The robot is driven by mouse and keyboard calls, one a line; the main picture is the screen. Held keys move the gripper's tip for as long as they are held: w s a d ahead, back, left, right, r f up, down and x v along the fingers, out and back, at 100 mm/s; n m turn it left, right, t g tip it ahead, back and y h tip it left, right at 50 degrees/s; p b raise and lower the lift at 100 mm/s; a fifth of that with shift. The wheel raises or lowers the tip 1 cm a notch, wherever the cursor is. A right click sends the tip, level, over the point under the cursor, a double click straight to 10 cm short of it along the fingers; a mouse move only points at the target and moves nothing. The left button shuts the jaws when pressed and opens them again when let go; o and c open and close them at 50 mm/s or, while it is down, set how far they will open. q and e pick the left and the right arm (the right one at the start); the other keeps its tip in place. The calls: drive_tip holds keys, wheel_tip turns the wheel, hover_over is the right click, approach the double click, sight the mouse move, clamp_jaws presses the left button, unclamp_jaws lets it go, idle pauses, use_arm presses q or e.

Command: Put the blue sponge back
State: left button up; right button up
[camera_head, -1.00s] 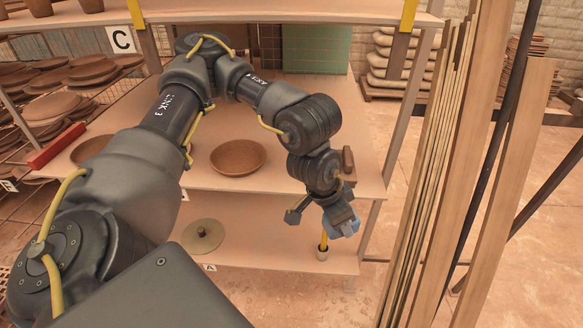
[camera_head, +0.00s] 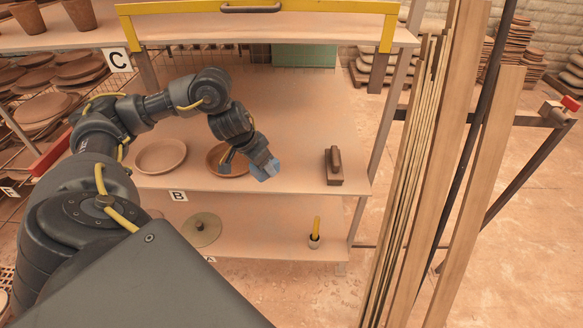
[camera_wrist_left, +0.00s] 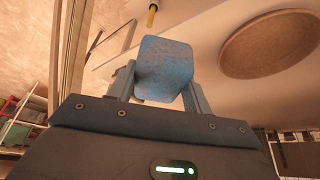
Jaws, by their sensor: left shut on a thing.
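The blue sponge (camera_head: 266,170) is a small blue block held between the fingers of my left gripper (camera_head: 247,161). In the left wrist view the sponge (camera_wrist_left: 165,68) sits between the two fingertips of the gripper (camera_wrist_left: 158,88), which is shut on it. In the head view, the gripper and sponge are over the front part of shelf B (camera_head: 290,178), in front of a brown bowl (camera_head: 217,156). I cannot tell how far above the shelf the sponge is. My right gripper is not in view.
A second bowl (camera_head: 160,156) is to the left, and a brown wooden-handled block (camera_head: 334,166) is to the right on shelf B. A lower shelf holds a round disc (camera_head: 203,229) and a small cup with a yellow-handled tool (camera_head: 315,234). Upright boards (camera_head: 400,180) stand at the right.

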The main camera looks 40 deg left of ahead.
use_arm(q)
drive_tip(key=shift+s+a+r, duration=0.1)
drive_tip(key=shift+a+r, duration=0.05)
drive_tip(key=shift+a, duration=0.35)
drive_tip(key=w+f, duration=0.3)
drive_tip(key=w, duration=0.1)
drive_tip(key=w+f+b, duration=0.1)
drive_tip(key=w+f, duration=0.2)
drive_tip(key=w, duration=0.2)
drive_tip(key=w+f+b, duration=0.1)
drive_tip(key=w+f, duration=0.2)
drive_tip(key=w, duration=0.1)
drive_tip(key=shift+w+a+f, duration=0.25)
drive_tip(key=shift+w+a, duration=0.05)
drive_tip(key=shift+w+f+b, duration=0.15)
drive_tip(key=shift+f+b, duration=0.2)
drive_tip(key=shift+b, duration=0.05)
drive_tip(key=shift+f, duration=1.45)
drive_tip(key=o, duration=0.9)
drive_tip(key=shift+f, duration=0.15)
